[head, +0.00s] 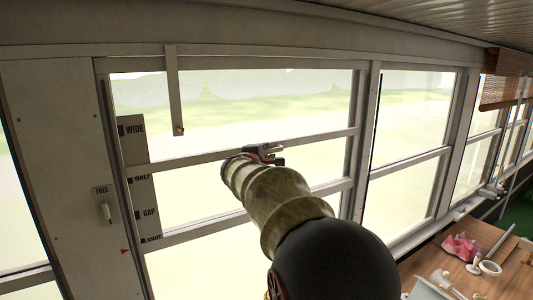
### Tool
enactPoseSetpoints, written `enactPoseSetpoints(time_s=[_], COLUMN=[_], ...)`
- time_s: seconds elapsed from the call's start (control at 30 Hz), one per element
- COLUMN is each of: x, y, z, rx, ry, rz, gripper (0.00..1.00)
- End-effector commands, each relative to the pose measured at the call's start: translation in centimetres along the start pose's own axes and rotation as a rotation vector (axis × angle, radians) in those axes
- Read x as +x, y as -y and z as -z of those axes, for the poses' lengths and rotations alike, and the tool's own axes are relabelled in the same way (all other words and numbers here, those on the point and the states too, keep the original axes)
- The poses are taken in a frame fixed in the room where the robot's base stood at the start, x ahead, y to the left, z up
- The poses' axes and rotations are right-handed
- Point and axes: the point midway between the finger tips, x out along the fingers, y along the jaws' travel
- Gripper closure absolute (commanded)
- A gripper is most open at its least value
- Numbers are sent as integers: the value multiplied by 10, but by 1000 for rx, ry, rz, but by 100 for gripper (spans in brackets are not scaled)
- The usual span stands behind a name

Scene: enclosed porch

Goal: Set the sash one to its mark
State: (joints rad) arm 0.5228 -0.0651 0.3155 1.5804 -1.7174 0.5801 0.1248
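The sash window fills the middle of the head view, with its upper cross rail (200,156) and a lower cross rail (200,228). A grey scale strip (140,190) on its left side reads WIDE, a partly covered word, GAP and a partly covered word at the bottom. A red pointer (125,251) sits on the left frame near the bottom word. A small lever (105,212) below the word FREE is on the left post. My gripper (264,152) is at the upper rail; my arm hides most of it, and its contact and finger opening are unclear.
A narrow bar (174,90) hangs from the top frame in front of the glass. A wooden table (430,262) at lower right holds a pink crumpled thing (461,247), a white ring (490,268) and other small items. A rolled blind (503,82) hangs upper right.

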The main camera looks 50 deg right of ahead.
Motion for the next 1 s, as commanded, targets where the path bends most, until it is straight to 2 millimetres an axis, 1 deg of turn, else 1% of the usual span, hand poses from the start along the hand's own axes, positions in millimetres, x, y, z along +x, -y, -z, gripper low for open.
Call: enactPoseSetpoints(time_s=[0.03, 0.2, 0.3, 1.0], x=[0, 0, 0, 0], y=[0, 0, 0, 2], z=[0, 0, 0, 0], rx=[0, 0, 0, -1], ry=[0, 0, 0, 0], rz=[0, 0, 0, 1], gripper=[86, 96, 100, 100])
